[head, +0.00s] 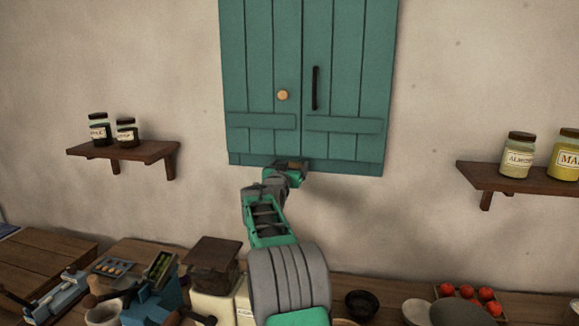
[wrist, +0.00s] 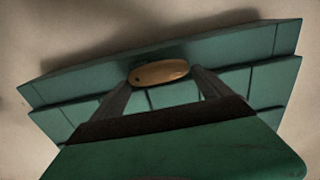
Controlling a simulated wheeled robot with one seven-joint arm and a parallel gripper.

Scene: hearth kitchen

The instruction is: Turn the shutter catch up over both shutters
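The pair of teal plank shutters (head: 345,60) hangs closed on the wall. The wooden shutter catch (wrist: 160,73) is a small oval piece lying sideways, nearly level, at their bottom edge. In the head view only a bit of brown shows there, mostly hidden by my gripper (head: 290,168). My gripper is raised to the shutters' lower edge near the middle. In the wrist view its two fingers (wrist: 162,82) stand wide apart, one near each end of the catch. I cannot tell whether they touch it.
A round wooden knob (head: 282,95) is on the left shutter and a black bar handle (head: 315,88) on the right. Wall shelves with jars stand left (head: 125,152) and right (head: 520,178). The counter below is crowded, with red fruit (head: 468,291) and a dark bowl (head: 361,303).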

